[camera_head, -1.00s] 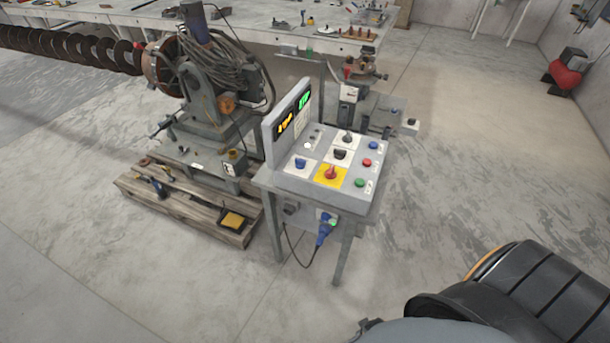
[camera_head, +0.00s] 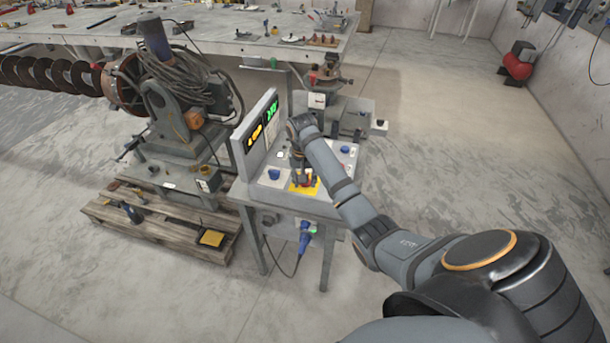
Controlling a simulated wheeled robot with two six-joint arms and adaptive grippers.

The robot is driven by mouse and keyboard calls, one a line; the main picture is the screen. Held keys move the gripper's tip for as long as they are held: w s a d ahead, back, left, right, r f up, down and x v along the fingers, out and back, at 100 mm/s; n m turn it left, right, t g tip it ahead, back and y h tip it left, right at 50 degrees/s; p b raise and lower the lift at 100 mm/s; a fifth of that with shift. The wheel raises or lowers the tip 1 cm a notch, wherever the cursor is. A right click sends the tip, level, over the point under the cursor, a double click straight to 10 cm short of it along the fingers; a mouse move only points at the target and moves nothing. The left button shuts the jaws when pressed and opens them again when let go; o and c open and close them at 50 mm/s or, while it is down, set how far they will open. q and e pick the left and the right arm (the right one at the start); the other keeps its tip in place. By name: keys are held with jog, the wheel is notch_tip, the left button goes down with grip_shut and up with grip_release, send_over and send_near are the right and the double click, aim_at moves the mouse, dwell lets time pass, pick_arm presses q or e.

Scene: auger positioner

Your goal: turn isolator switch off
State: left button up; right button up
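The control box (camera_head: 262,190) sits on a small metal stand and has an upright display panel (camera_head: 262,128) at its back left. The isolator switch is a red rotary knob on a yellow plate (camera_head: 293,188) near the box's front edge. My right arm reaches in from the lower right, and my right gripper (camera_head: 304,181) points down over the yellow plate. Its fingers are at the red knob and mostly hide it. I cannot tell whether they touch or grip it, or which way the knob points. My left gripper is out of view.
A blue knob (camera_head: 274,174) lies left of the yellow plate. My forearm hides part of the box's right side. A blue plug (camera_head: 304,237) hangs below the box. The auger machine (camera_head: 180,120) on a wooden pallet (camera_head: 150,222) stands left.

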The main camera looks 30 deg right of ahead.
jog(key=w+d+r+m+y, duration=0.1)
jog(key=w+d+r+m, duration=0.25)
jog(key=r, duration=0.35)
jog(key=shift+n+g, duration=0.25)
jog(key=shift+g, duration=0.15)
jog(key=f, duration=0.3)
jog(key=f+p, duration=0.1)
jog(key=f, duration=0.6)
jog(key=shift+w+a+f+p, duration=0.2)
jog(key=shift+w+p, duration=0.15)
jog(key=shift+w, duration=0.05)
grip_shut()
